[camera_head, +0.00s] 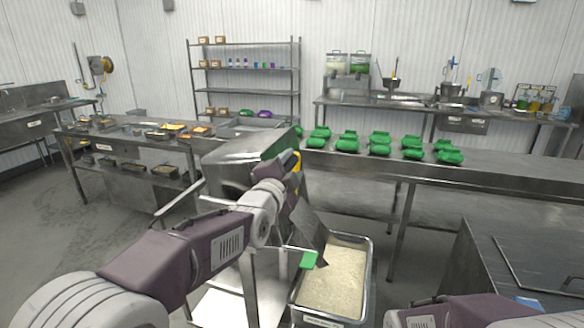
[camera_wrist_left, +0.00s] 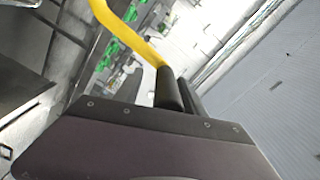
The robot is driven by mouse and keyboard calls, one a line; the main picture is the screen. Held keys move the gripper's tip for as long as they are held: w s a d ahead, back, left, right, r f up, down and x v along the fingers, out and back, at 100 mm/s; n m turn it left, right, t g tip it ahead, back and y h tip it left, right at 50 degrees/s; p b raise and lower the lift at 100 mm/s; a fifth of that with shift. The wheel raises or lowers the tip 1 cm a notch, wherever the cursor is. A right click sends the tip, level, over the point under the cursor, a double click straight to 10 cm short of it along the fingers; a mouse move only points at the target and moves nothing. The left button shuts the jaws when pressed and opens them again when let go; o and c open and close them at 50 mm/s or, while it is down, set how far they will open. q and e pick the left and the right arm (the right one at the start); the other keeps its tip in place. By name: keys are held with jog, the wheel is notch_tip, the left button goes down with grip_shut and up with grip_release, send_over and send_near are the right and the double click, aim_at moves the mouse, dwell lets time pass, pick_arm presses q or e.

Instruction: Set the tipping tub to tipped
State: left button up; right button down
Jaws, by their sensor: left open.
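The tipping tub (camera_head: 228,150) is a grey steel tub on a metal stand, left of centre in the head view. My left arm hides part of it, and I cannot tell its exact tilt. A yellow handle (camera_head: 297,160) shows at its right side; in the left wrist view a curved yellow bar (camera_wrist_left: 128,32) runs down to the fingers. My left gripper (camera_head: 291,181) is open beside the handle. Its dark fingers also show in the wrist view (camera_wrist_left: 180,93); I cannot tell whether the bar lies between them. My right gripper is out of view.
A steel bin of rice (camera_head: 337,276) stands low under a sloping metal chute (camera_head: 310,224), with a green object (camera_head: 308,260) at its rim. A dark worktop (camera_head: 540,245) is at right.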

pick_arm(q)
jog(key=b+v, duration=0.2)
jog(key=v, duration=0.6)
jog(key=shift+s+a, duration=0.15)
jog(key=shift+s, duration=0.05)
jog(key=w+a+f+n+g+y+p, duration=0.1)
jog(key=a+f+n+g+y+p, duration=0.2)
jog(key=a+f, duration=0.5)
jog(key=s+a+f+n+g+y, duration=0.1)
jog(key=s+a+f+n+g, duration=0.15)
jog(key=f, duration=0.45)
jog(key=s+a+f+n+g+y, duration=0.1)
jog(key=s+a+f+g, duration=0.15)
jog(key=f, duration=0.45)
jog(key=s+a+f+n+g, duration=0.1)
jog(key=s+f+n+g, duration=0.3)
jog(key=s, duration=0.6)
jog(key=s+a+f+n+g, duration=0.1)
jog(key=s+f+n+g, duration=0.3)
jog(key=s+f+n, duration=0.2)
jog(key=s+f, duration=0.2)
jog(key=s, duration=0.2)
jog(key=shift+f+n+p, duration=0.3)
jog(key=shift+n+p, duration=0.05)
